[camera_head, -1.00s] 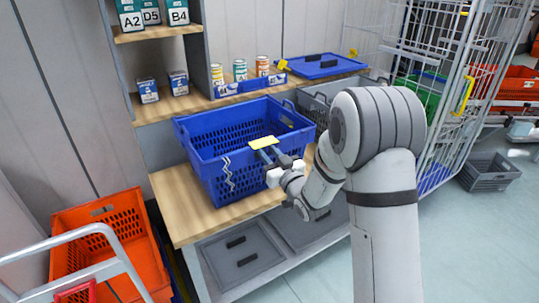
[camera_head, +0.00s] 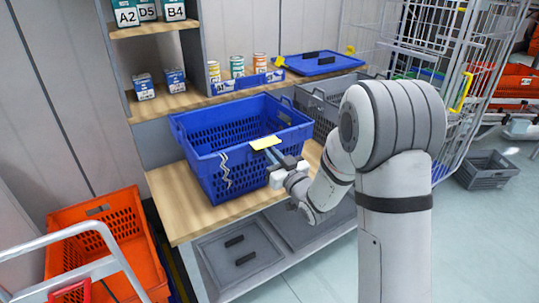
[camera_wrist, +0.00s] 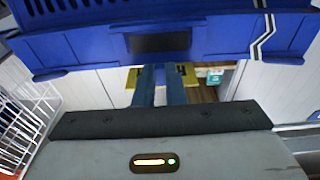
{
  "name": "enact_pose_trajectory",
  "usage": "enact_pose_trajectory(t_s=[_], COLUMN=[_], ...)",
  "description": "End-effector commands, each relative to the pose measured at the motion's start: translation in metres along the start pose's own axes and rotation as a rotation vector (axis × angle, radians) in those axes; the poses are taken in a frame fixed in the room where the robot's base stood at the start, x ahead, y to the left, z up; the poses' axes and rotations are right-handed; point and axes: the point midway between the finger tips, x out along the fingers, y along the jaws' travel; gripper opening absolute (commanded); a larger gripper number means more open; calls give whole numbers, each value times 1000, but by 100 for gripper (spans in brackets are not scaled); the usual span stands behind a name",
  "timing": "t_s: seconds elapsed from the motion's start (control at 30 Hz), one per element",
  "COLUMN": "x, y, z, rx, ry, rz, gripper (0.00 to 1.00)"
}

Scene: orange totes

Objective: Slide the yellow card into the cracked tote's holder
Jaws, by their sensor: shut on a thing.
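The cracked tote (camera_head: 217,172) is a blue crate on the wooden bench, with a white zigzag crack down its front. In the wrist view its wall (camera_wrist: 215,36) fills the top, with the crack at right and a dark slot in the middle. The yellow card (camera_head: 265,143) is flat at the tote's front rim. My gripper (camera_head: 273,154) is shut on it from the front. In the wrist view, yellow card edges (camera_wrist: 187,75) show on both sides of my fingers (camera_wrist: 160,86). I cannot make out the holder, nor whether the card touches the tote.
A grey tote (camera_head: 318,110) stands right behind the blue one. Cans (camera_head: 237,67) and small boxes (camera_head: 174,81) stand on the shelves. An orange tote (camera_head: 95,240) is at lower left, a wire cage (camera_head: 440,100) at right. Open floor lies at lower right.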

Motion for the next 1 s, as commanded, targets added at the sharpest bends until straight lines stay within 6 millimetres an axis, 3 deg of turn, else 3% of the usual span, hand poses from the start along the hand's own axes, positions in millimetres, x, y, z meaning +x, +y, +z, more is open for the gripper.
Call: enact_pose_trajectory(t_s=[0.6, 0.93, 0.97, 1.0], x=[-30, -32, -32, -32], y=[1, 1, 1, 1], z=[-4, -5, -5, -5], rx=[0, 0, 0, 0], ry=[1, 1, 1, 1], rz=[2, 1, 1, 1], gripper=[0, 0, 12, 16])
